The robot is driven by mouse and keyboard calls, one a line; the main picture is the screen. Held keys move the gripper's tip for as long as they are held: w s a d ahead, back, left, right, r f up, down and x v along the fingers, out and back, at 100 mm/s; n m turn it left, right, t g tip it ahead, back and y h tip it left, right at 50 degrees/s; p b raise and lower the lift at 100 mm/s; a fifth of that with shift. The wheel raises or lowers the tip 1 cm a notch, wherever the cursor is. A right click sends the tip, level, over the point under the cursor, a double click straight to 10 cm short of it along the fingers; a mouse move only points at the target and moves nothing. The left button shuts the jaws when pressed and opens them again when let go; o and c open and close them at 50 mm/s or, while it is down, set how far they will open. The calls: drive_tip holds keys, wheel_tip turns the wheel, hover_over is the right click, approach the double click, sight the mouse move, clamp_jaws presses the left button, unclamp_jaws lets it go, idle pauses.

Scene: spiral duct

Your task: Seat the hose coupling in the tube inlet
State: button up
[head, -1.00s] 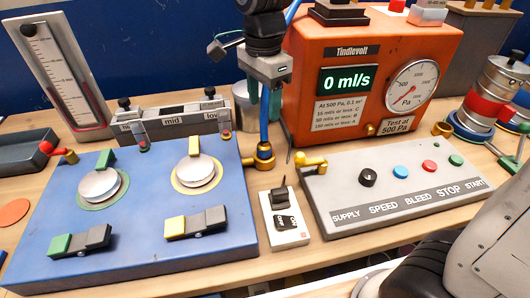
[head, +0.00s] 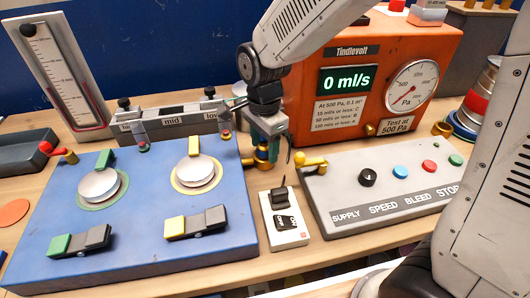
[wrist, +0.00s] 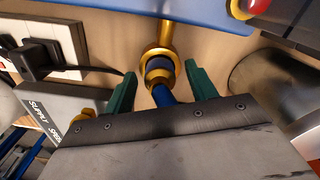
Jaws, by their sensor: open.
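The tube inlet is a brass ring and stub at the right edge of the blue board; it shows in the head view (head: 249,162) and in the wrist view (wrist: 152,53). The hose coupling (wrist: 157,76), a smaller brass collar with blue, sits at the ring's mouth on the end of the blue hose (wrist: 163,96). I cannot tell how deep it is. My gripper (wrist: 160,78) is open, its green fingers on either side of the coupling and hose, with gaps visible. In the head view my gripper (head: 268,150) points down and partly hides the inlet.
The blue board (head: 130,220) with two round discs lies left. The orange tester (head: 390,105), reading 0 ml/s, stands behind right. The grey control panel (head: 385,195) and a small white switch block (head: 285,232) are close by on the right and front.

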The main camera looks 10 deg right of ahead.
sight(265, 141)
drive_tip(key=shift+c, duration=0.4)
drive_tip(key=c, duration=1.1)
wheel_tip(265, 141, up, 9)
drive_tip(key=shift+r, duration=0.5)
drive_tip(key=shift+d, duration=0.1)
